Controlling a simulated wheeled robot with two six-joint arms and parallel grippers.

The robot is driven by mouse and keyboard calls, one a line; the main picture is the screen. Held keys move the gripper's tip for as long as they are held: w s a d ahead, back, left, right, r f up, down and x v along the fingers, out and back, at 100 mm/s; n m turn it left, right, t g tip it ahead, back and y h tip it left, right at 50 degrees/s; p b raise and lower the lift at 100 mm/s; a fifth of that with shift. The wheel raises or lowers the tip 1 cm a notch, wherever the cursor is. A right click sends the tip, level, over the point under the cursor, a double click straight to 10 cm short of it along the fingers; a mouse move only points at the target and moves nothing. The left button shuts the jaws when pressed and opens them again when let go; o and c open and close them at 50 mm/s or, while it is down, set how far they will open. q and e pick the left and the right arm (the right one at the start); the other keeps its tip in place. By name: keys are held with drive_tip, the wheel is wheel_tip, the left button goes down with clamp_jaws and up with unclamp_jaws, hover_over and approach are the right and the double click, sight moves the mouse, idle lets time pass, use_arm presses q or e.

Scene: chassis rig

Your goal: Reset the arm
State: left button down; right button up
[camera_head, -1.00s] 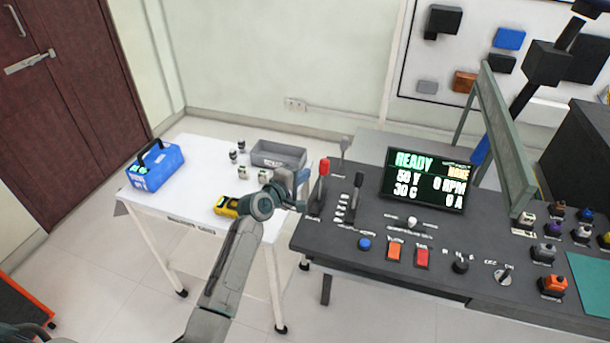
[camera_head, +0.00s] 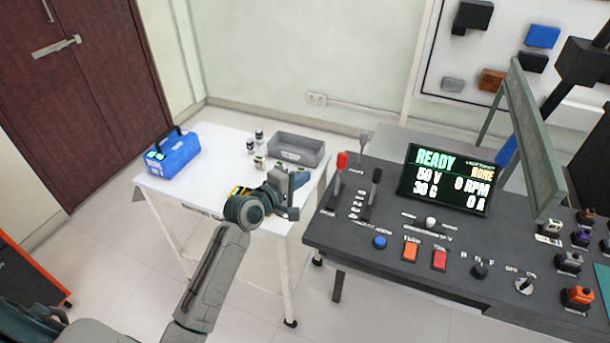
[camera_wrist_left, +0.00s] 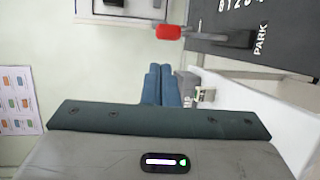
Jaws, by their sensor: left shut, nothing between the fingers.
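My left arm comes in from the lower left in the head view. Its gripper (camera_head: 292,184) is over the right end of the white table, close to the left edge of the dark control console. In the left wrist view the two blue fingers (camera_wrist_left: 161,86) are together with nothing between them. A red-knobbed lever (camera_head: 340,162) stands on the console just right of the gripper and apart from it; its red knob also shows in the left wrist view (camera_wrist_left: 168,32). My right gripper is in neither view.
The white table (camera_head: 215,197) holds a blue box (camera_head: 172,154), a grey tray (camera_head: 297,149), small bottles and a yellow device partly hidden behind my arm. The console (camera_head: 350,235) carries a lit screen (camera_head: 447,180) reading READY, a black lever (camera_head: 374,190) and several buttons. Open floor lies at the front left.

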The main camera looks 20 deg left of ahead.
use_arm(q)
drive_tip(key=s+f+m+g+y, duration=0.2)
drive_tip(key=s+f+m+g, duration=0.55)
drive_tip(key=s, duration=0.95)
drive_tip(key=s+a+f+m+g+y, duration=0.2)
drive_tip(key=s+f+m, duration=0.15)
drive_tip(key=s, duration=0.65)
drive_tip(key=s+a+f+m+g+y, duration=0.25)
drive_tip(key=s+m, duration=0.25)
drive_tip(key=s, duration=0.6)
drive_tip(key=s+f+x, duration=0.1)
drive_tip(key=s+x, duration=0.2)
drive_tip(key=x, duration=1.1)
drive_tip(key=s+f+x, duration=0.1)
drive_tip(key=s+x, duration=0.3)
drive_tip(key=x, duration=1)
drive_tip(key=s+a+f+n+g+b, duration=0.1)
drive_tip(key=s+f, duration=1.7)
drive_tip(key=f, duration=0.2)
drive_tip(key=shift+a+f+g, duration=0.2)
drive_tip(key=shift+a+g, duration=0.1)
